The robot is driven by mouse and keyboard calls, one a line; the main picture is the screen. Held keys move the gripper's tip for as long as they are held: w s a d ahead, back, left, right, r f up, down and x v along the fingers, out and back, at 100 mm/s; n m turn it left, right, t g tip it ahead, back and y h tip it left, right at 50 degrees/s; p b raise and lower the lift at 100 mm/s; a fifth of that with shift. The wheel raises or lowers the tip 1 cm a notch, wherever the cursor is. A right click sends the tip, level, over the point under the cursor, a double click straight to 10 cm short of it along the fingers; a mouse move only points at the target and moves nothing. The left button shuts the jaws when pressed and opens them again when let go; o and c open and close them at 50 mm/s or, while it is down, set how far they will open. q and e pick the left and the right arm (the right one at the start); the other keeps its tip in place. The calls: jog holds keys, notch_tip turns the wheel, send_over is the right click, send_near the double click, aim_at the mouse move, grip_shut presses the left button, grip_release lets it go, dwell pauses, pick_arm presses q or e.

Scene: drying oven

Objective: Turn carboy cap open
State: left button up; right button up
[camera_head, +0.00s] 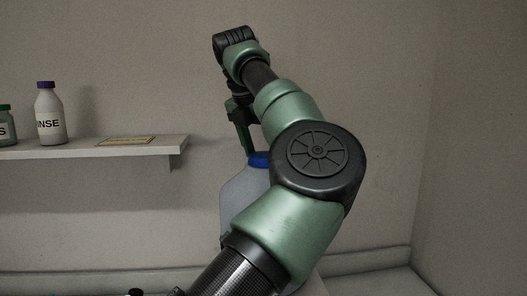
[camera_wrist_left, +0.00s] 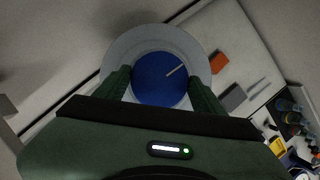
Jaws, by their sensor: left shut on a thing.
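The carboy (camera_head: 238,198) is a pale translucent jug standing behind my left arm, which hides much of it. My left gripper (camera_head: 248,148) points down at the cap from above. In the left wrist view the green fingers (camera_wrist_left: 160,88) are on the cap's two sides, shut on it. My right gripper is not in view.
A shelf (camera_head: 60,152) on the wall at left holds a white bottle with a purple cap (camera_head: 49,115) and a green-capped bottle (camera_head: 6,126). In the left wrist view an orange block (camera_wrist_left: 219,62) and several small items lie to the right.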

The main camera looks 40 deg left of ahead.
aim_at(255, 159)
pick_arm(q)
jog(key=shift+f, duration=0.1)
dwell(0.3)
jog(key=o, duration=1.4)
jog(key=shift+c, duration=0.2)
jog(key=v, duration=0.8)
jog(key=shift+w+f, duration=0.1)
